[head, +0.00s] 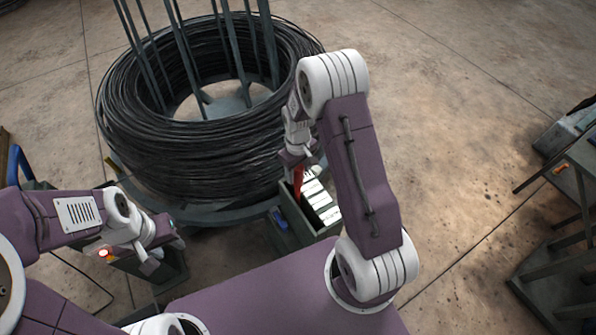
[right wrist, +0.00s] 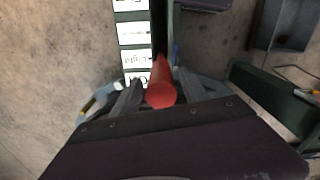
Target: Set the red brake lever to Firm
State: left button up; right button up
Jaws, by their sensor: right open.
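The red brake lever (head: 298,180) stands up from a grey box with a white label plate (head: 318,200) in front of the wire coil. In the right wrist view the lever (right wrist: 161,85) rises from a dark slot beside the white labels (right wrist: 134,56). Its far end is near a label that seems to read "Light"; the other labels are too small or cut off to read surely. My right gripper (right wrist: 160,97) is open, with one finger on each side of the lever; contact cannot be told. My left gripper (head: 165,254) is at lower left, away from the lever.
A large coil of black wire (head: 190,150) on a round stand fills the space behind the lever box. A dark box (head: 150,278) is under my left gripper. A dark metal table (head: 575,200) stands at the right. Concrete floor lies open between.

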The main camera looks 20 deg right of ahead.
jog(key=shift+s+f, duration=0.1)
jog(key=shift+f, duration=0.25)
jog(key=shift+s, duration=0.2)
jog(key=shift+w, duration=0.1)
grip_shut()
dwell(0.9)
